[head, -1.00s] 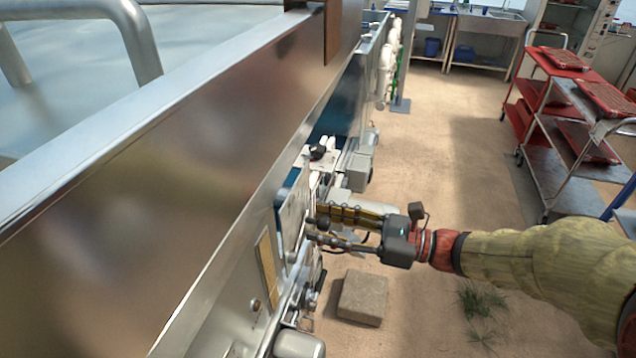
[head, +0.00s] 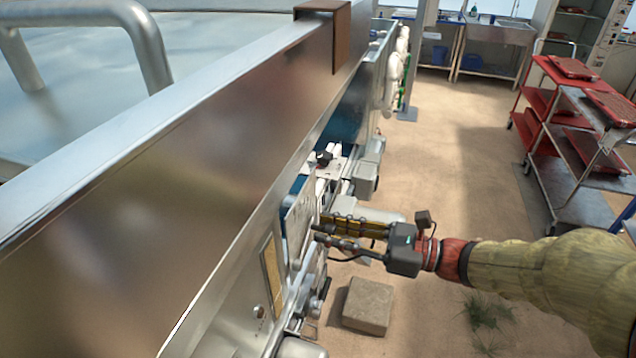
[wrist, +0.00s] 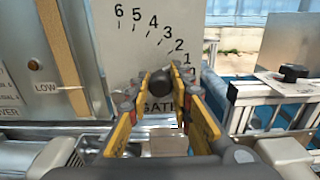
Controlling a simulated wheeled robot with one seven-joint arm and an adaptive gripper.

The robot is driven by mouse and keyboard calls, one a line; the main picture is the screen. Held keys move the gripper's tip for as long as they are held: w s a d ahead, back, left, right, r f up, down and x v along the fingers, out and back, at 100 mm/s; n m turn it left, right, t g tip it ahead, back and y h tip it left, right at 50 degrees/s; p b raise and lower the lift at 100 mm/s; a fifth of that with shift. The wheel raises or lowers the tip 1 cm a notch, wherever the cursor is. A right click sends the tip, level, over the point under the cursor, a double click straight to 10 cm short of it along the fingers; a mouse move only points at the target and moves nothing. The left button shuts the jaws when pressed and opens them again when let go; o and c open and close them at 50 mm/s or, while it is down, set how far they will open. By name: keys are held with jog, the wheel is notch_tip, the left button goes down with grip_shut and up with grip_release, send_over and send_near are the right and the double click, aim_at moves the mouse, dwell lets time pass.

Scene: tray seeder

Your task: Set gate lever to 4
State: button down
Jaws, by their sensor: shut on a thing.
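The gate lever's dark round knob (wrist: 161,86) sits between my two yellow-sided fingers in the wrist view. My gripper (head: 319,228) is shut on it, close in front of the white scale plate (wrist: 120,58). The plate carries the word GATE and numbers in an arc, from 6 at upper left down to 0 at right. The knob covers part of the plate below the 3. The lever's arm and pivot are hidden, so I cannot tell which number it points at. In the head view the plate (head: 297,222) is edge-on.
A wooden strip (wrist: 62,50) and a LOW label stand left of the plate. A metal frame with a black knob (wrist: 293,73) is at right. A stone block (head: 367,305) lies on the floor below my gripper.

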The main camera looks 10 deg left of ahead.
jog(key=shift+s+f, duration=0.2)
jog(key=shift+f, duration=0.25)
jog(key=shift+s+a+r+n+p, duration=0.1)
jog(key=shift+s+r+n+p, duration=0.3)
jog(key=shift+n, duration=0.5)
jog(key=shift+s+a+r+n+p, duration=0.15)
jog(key=shift+r+n, duration=0.45)
jog(key=shift+n, duration=0.3)
jog(key=shift+s+r+n+b, duration=0.15)
jog(key=shift+s+r+n, duration=0.25)
jog(key=shift+n, duration=0.3)
jog(key=shift+s+r+n+b, duration=0.15)
jog(key=shift+s+r+n, duration=0.2)
jog(key=shift+n, duration=0.35)
jog(key=shift+s, duration=0.1)
jog(key=c, duration=1.6)
grip_release()
jog(key=shift+d, duration=0.1)
